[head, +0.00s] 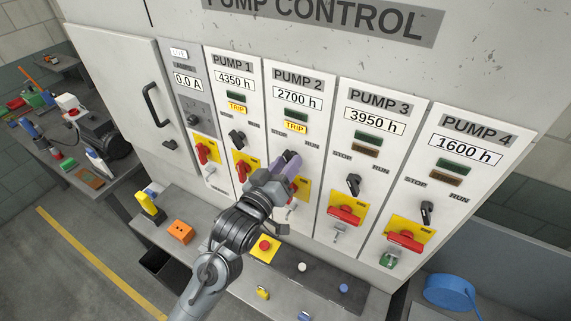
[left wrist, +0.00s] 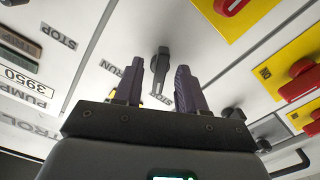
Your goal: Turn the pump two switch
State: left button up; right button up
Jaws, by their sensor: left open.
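The pump two panel (head: 297,92) reads 2700 h, with a lit yellow TRIP sign below. In the head view my left gripper (head: 289,163) is in front of its lower half and hides its switch. In the left wrist view the black pump two switch (left wrist: 161,65) shows between the two purple fingers of my left gripper (left wrist: 157,72). The fingers are open, one on each side of the switch; I cannot tell whether they touch it. RUN and STOP labels are beside it. My right gripper is not in view.
Pump one's black switch (head: 237,137) and pump three's switch (head: 353,184) flank the gripper. Red handles on yellow plates, such as pump three's (head: 345,214), sit below. A ledge with buttons, including a red one (head: 264,245), runs underneath. A blue round object (head: 449,291) is at lower right.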

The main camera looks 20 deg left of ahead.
pick_arm(q)
jog(key=shift+s, duration=0.15)
jog(key=shift+s+a+p, duration=0.15)
jog(key=shift+s+p, duration=0.2)
jog(key=shift+s, duration=0.5)
jog(key=shift+s, duration=0.1)
jog(key=shift+s+a+p, duration=0.2)
jog(key=shift+s+p, duration=0.05)
jog(key=shift+s, duration=1.2)
jog(key=shift+s+a+p, duration=0.2)
jog(key=shift+s, duration=1.2)
